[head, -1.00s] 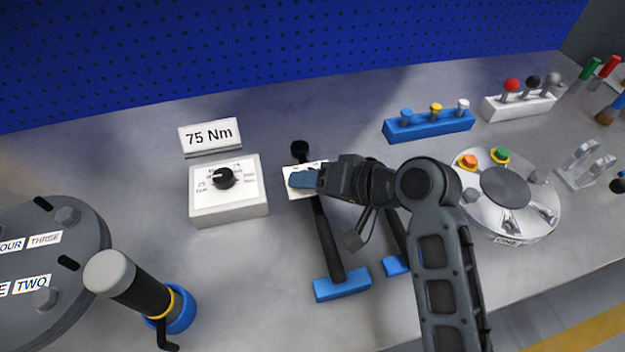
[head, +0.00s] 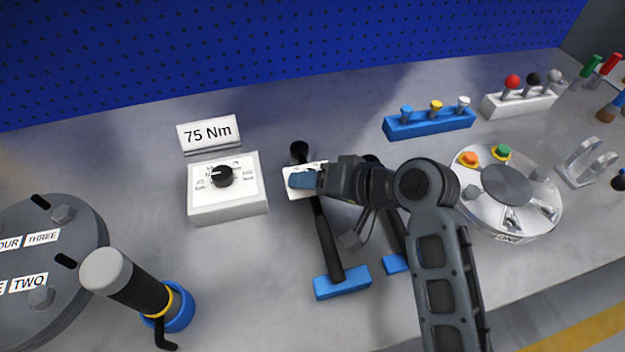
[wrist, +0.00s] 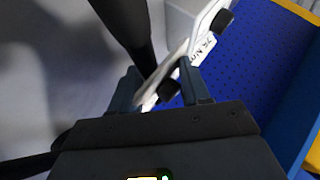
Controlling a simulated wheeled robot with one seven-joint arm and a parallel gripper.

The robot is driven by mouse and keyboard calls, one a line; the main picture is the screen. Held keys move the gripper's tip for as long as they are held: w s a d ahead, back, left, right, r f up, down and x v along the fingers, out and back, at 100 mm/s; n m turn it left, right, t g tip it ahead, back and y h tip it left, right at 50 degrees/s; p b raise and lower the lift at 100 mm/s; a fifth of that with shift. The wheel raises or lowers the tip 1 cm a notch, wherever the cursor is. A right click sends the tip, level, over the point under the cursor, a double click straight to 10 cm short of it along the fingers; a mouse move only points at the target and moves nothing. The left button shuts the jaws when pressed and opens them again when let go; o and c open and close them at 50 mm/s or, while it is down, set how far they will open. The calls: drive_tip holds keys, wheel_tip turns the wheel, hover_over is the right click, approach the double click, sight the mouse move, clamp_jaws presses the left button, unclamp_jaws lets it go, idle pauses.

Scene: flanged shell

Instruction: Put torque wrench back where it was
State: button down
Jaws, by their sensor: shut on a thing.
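A long dark tool that looks like the torque wrench (head: 327,240) lies on the bench right of the dial box. It has a black shaft, a white block (head: 294,193) near its far end, a black round end (head: 299,150) and a blue crosspiece (head: 342,283) at its near end. My gripper (head: 303,180) is shut on the white block. In the wrist view my gripper's fingers (wrist: 163,88) stand either side of the white block (wrist: 178,58), and a dark shaft (wrist: 127,25) runs past. Whether the tool touches the bench is unclear.
A white dial box (head: 228,205) and a "75 Nm" sign (head: 209,133) stand left. A second dark tool with a blue end (head: 396,264) is partly hidden by my arm. A silver round flange (head: 535,210) stands right, a blue rack (head: 430,124) behind.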

drive_tip(key=shift+f, duration=0.1)
drive_tip(key=c, duration=0.8)
unclamp_jaws()
drive_tip(key=o, duration=0.3)
drive_tip(key=shift+o, duration=0.2)
drive_tip(key=shift+f, duration=0.1)
drive_tip(key=v, duration=0.8)
drive_tip(key=shift+w, duration=0.1)
